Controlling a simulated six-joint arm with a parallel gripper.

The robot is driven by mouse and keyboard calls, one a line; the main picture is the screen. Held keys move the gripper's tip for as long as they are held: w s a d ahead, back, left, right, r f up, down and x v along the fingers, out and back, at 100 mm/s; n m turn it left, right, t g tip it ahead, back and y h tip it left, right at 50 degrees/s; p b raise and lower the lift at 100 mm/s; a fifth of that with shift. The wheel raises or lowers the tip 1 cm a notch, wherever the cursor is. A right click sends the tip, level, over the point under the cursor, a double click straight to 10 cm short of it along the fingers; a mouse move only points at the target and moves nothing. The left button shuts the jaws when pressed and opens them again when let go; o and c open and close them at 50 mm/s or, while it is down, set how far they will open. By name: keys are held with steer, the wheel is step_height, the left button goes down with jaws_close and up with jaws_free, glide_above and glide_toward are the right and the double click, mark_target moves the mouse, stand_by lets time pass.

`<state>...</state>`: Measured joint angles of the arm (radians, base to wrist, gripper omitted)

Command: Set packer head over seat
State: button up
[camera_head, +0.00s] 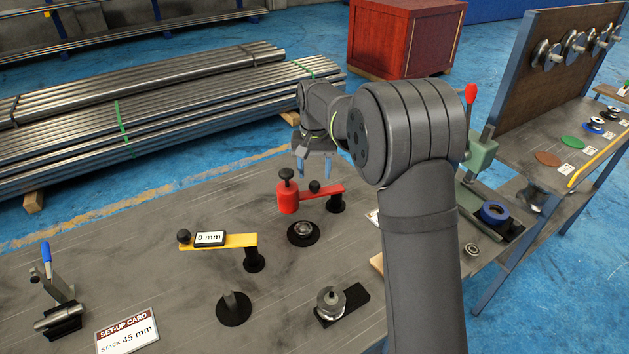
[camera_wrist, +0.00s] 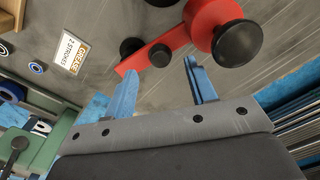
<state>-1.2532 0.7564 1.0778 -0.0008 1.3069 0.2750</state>
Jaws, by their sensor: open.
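The packer head (camera_head: 288,201) is a red cylinder with a black knob (camera_head: 286,174) on top, at the end of a red arm. The arm runs right to a black pivot post (camera_head: 336,204). The seat (camera_head: 303,241) is a black disc with a metal ring part on it. The head shows up and left of the seat, apparently off to its side. My gripper (camera_head: 314,165) is open and empty, above and behind the red arm. In the wrist view the red head (camera_wrist: 205,22) and its black knob (camera_wrist: 238,42) show beyond the right fingertip. The seat is not identifiable there.
A yellow arm (camera_head: 228,241) with a 0 mm gauge stands left of the seat. A post on a disc (camera_head: 233,306), a spool on a black block (camera_head: 331,302) and a clamp (camera_head: 57,300) are nearer. A green press (camera_head: 480,155) stands right. The bench's left rear is clear.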

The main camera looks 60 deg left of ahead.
mark_target(314, 183)
steer(key=shift+f, duration=2.05)
jaws_close()
